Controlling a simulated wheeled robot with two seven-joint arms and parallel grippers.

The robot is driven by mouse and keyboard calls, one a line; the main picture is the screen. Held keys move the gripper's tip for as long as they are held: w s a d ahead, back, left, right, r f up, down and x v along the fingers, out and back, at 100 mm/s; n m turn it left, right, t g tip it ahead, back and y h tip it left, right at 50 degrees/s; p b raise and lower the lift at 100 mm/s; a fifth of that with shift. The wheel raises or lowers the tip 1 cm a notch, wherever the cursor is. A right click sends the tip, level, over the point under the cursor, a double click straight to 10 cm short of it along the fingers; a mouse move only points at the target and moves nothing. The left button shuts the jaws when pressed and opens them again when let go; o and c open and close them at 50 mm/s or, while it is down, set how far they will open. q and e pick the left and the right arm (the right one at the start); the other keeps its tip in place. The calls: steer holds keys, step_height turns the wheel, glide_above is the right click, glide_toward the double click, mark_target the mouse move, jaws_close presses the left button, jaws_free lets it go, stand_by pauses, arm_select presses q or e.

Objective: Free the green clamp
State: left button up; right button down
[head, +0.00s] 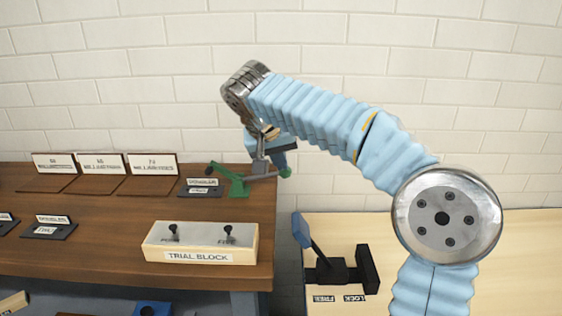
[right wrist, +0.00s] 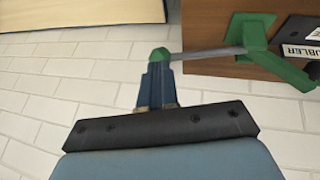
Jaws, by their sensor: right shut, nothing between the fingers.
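The green clamp (head: 237,183) is mounted near the right end of the brown bench. Its grey bar reaches out past the bench edge to a green knob (head: 285,172). In the right wrist view the clamp's green body (right wrist: 252,35) is at the top right, and its bar runs left to the knob (right wrist: 160,55). My left gripper is out of view.
A trial block (head: 200,243) stands on the brown bench (head: 110,215), with several labelled plates (head: 100,172) behind it. A black fixture with a blue handle (head: 301,230) and FREE and LOCK labels stands on a pale table (head: 535,270) at right. A gap separates the two surfaces.

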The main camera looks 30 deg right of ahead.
steer(key=shift+w+d+f, duration=0.1)
steer(key=shift+d+f, duration=0.1)
steer(key=shift+f, duration=0.15)
steer(key=b, duration=0.1)
steer(key=f+y+b, duration=0.1)
steer(key=t+b, duration=0.1)
steer(key=shift+s+d+f+y, duration=0.25)
steer(key=shift+d+f+y, duration=0.05)
steer(key=shift+f, duration=0.15)
steer(key=shift+d, duration=0.1)
